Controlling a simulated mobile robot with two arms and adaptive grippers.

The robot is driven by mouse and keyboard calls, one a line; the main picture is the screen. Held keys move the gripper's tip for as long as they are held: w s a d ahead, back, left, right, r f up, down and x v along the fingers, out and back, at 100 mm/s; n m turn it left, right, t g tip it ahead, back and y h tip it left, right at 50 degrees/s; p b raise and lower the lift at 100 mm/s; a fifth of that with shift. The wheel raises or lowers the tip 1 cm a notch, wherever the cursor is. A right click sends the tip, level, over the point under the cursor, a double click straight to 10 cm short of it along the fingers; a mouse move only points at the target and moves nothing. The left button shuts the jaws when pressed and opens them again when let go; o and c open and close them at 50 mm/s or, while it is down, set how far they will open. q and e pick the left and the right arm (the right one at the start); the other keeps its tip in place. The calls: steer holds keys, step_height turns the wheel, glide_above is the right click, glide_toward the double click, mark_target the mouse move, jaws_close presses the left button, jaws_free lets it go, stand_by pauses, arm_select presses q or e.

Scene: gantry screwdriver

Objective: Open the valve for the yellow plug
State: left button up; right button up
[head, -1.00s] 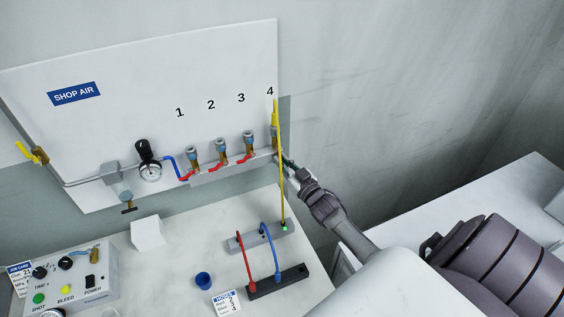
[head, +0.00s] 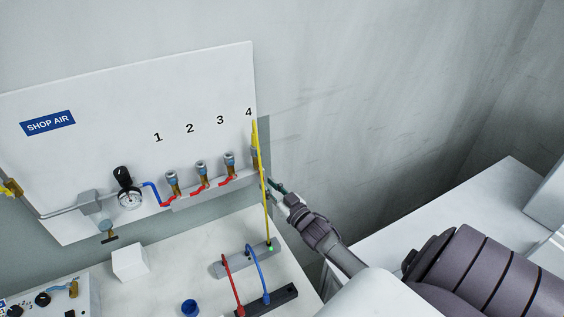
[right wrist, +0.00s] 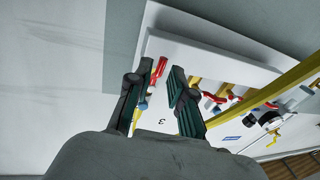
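The yellow plug's hose (head: 264,195) hangs from the fitting below number 4 (head: 255,157) down to a grey block (head: 233,264) with a green light. Its upper part crosses the right side of the right wrist view (right wrist: 270,92). My right gripper (head: 273,184) is just right of and below fitting 4, at the board's right edge. In the right wrist view its two dark green-padded fingers (right wrist: 157,92) stand apart, with a red handle (right wrist: 158,69) visible in the gap; I cannot tell whether they touch it. My left gripper is not in view.
Valves 1 (head: 172,184), 2 (head: 201,173) and 3 (head: 230,163) line the white board (head: 110,110), with red handles below. A gauge (head: 130,200) is at their left. Red and blue hoses, a white block (head: 130,262) and a blue cup (head: 190,308) occupy the table.

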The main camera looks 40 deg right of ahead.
steer(key=s, duration=0.9)
steer(key=shift+s+a+f, duration=0.25)
steer(key=shift+f, duration=0.1)
